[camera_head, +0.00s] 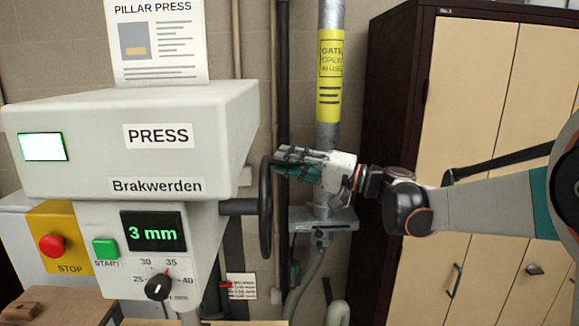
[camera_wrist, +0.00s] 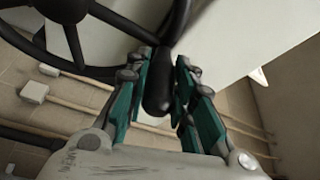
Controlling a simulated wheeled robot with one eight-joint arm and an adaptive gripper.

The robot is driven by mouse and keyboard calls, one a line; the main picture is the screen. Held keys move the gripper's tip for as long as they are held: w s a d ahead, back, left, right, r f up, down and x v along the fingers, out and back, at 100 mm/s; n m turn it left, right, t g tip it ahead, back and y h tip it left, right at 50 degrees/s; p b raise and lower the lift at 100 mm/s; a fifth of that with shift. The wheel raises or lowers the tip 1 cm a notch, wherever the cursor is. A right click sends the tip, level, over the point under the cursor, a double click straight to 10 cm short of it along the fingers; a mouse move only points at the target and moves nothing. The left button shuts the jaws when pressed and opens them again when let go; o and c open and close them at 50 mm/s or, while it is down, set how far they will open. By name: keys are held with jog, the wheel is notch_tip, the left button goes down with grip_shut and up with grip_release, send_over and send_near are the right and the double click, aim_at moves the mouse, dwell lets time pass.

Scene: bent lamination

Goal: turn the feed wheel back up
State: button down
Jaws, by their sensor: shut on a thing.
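The feed wheel (camera_head: 265,215) is a black wheel seen edge-on at the right side of the pale grey press (camera_head: 150,140), on a short dark shaft. In the wrist view, its spokes and rim (camera_wrist: 105,71) fill the upper left, and a black rounded handle (camera_wrist: 158,92) sticks out from the rim. My gripper (camera_head: 280,162) reaches in from the right at the wheel's upper part. In the wrist view, my gripper's teal-padded fingers (camera_wrist: 162,85) are shut on the handle, one on each side.
A galvanised pillar (camera_head: 328,120) with a yellow sign stands just behind my gripper. A bracket (camera_head: 320,220) sits below it. A tall cabinet (camera_head: 480,110) stands at the right behind my arm. The press front carries a dial (camera_head: 159,287), a green start button (camera_head: 106,249) and a red stop button (camera_head: 51,246).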

jog(key=shift+w, duration=0.75)
jog(key=c, duration=1.4)
grip_release()
jog(key=shift+w+f, duration=0.1)
jog(key=shift+w, duration=0.05)
jog(key=shift+o, duration=0.2)
jog(key=v, duration=1.2)
